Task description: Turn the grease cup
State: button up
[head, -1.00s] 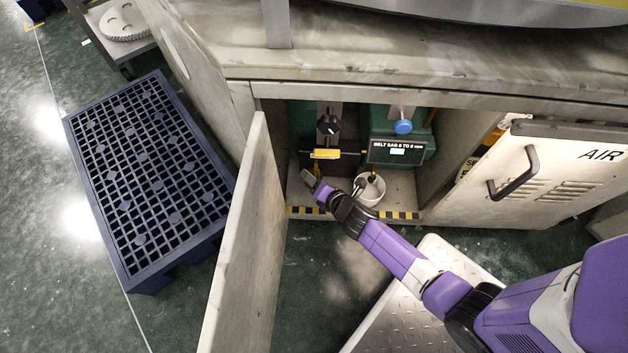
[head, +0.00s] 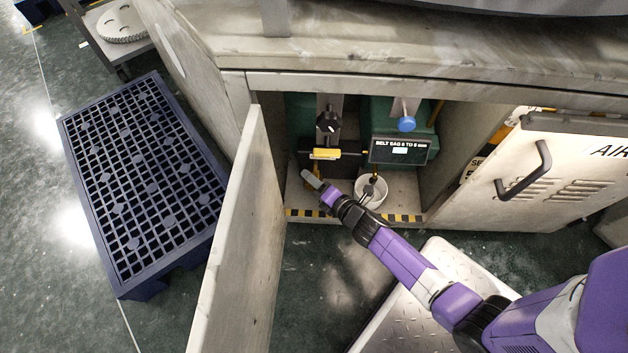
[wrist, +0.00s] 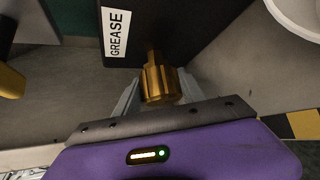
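The grease cup (wrist: 161,84) is a ribbed brass piece with a narrower stem, below a dark block with a white GREASE label (wrist: 117,33) in the wrist view. My gripper (wrist: 160,92) has one grey finger on each side of the cup. The fingers look open around it; whether either touches the brass is unclear. The cup is too small to make out well there.
The cabinet door (head: 240,245) stands open at left, and a vented panel marked AIR (head: 570,170) is at right. Inside are a black knob (head: 328,124), a blue knob (head: 406,124) and a belt sign (head: 385,150). A blue grid pallet (head: 145,180) lies on the floor left.

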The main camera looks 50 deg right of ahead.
jog(key=o, duration=0.4)
jog(key=shift+o, duration=0.2)
jog(key=p+v, duration=0.2)
jog(key=v, duration=0.5)
jog(key=shift+s+p, duration=0.3)
jog(key=shift+s, duration=0.1)
jog(key=shift+a, duration=0.1)
